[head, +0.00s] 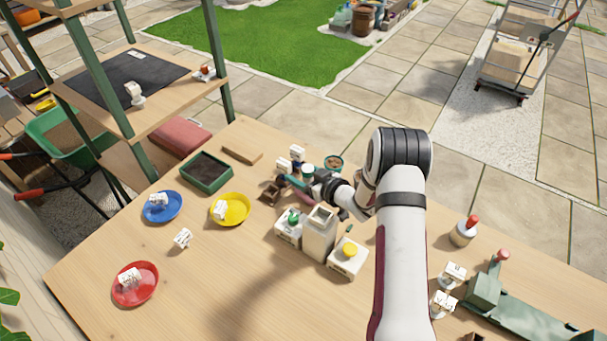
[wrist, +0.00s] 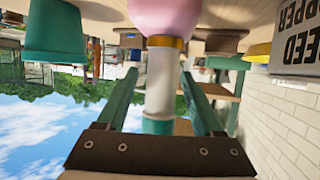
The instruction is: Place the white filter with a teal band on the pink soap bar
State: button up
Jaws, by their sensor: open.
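In the wrist view, which is upside down, a white cylinder (wrist: 160,85) with a teal band (wrist: 158,126) stands between my gripper's two green fingers. I take it to be the white filter. A gold ring (wrist: 165,42) and a rounded pink thing (wrist: 165,16) show at its table-side end. I cannot tell whether the pink thing is the soap bar or whether they touch. My gripper (wrist: 160,95) is open, its fingers apart on either side of the cylinder. In the head view my gripper (head: 292,181) is low over the table's far side, and my arm hides part of that area.
A tall carton (head: 319,234) stands nearer the head camera between white containers. Blue (head: 174,213), yellow (head: 243,215) and red (head: 150,292) saucers lie to the left. The table's front middle is clear.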

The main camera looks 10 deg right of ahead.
jog(key=shift+s+d+r, duration=0.1)
jog(key=shift+s+r, duration=0.05)
jog(key=shift+r, duration=0.1)
jog(key=s+d+r+m+g+h, duration=0.3)
jog(key=s+d+r+m+h, duration=0.2)
jog(key=s+d+r+h, duration=0.5)
jog(key=s+a+r+m+g+y, duration=0.2)
jog(key=s+a, duration=0.3)
jog(key=s, duration=0.6)
jog(key=s+a+r+m+g+y, duration=0.2)
jog(key=s+a+g, duration=0.2)
jog(key=s, duration=0.6)
jog(key=s+a+r+m+g+y, duration=0.1)
jog(key=s+a+r+m+g, duration=0.1)
jog(key=s+a, duration=0.4)
jog(key=s+r+g, duration=0.1)
jog(key=s, duration=0.4)
jog(key=shift+s+y, duration=0.35)
jog(key=shift+y, duration=0.05)
